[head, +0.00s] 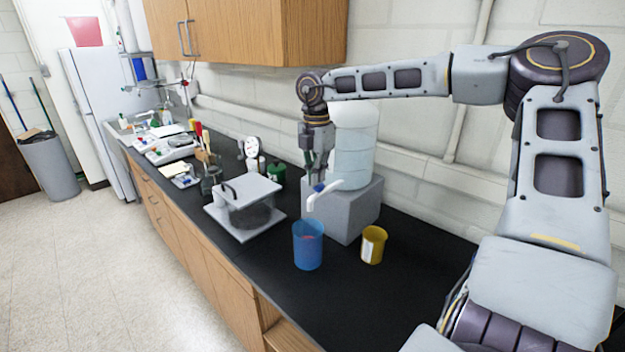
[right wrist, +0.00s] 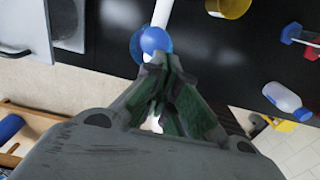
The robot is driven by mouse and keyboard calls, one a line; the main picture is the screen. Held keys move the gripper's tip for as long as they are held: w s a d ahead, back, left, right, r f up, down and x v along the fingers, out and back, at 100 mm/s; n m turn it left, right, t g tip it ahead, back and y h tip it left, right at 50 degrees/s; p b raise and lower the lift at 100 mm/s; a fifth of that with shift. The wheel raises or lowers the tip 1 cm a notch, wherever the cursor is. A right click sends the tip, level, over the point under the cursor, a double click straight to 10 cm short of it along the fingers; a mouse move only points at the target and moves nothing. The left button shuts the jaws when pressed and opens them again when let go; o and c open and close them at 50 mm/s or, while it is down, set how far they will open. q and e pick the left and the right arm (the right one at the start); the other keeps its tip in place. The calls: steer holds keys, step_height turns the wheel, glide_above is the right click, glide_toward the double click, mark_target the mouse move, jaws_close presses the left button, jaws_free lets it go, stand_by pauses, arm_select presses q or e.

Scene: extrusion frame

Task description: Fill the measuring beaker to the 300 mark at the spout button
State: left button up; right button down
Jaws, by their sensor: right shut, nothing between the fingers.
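The blue measuring beaker (head: 308,250) stands upright on the black counter, below the end of the white spout (head: 325,194). A reddish mark shows on it, but I cannot read its scale or the water level. The blue spout button (head: 319,187) sits on top of the spout; it shows large in the right wrist view (right wrist: 155,40), partly covering the beaker (right wrist: 137,50). My right gripper (head: 318,178) points down at the button, shut and empty. Its fingertips (right wrist: 164,62) are at the button's edge; I cannot tell whether they touch. My left gripper is out of view.
The spout belongs to a white water jug (head: 356,150) on a grey block (head: 345,225). A yellow cup (head: 374,246) stands right of the beaker. A grey lidded apparatus (head: 250,188) stands left of it. Counter in front of the yellow cup is clear.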

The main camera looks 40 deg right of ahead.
step_height(320, 180, up, 11)
steer(key=b, duration=0.1)
stand_by(0.6)
steer(key=shift+d, duration=0.1)
stand_by(1.1)
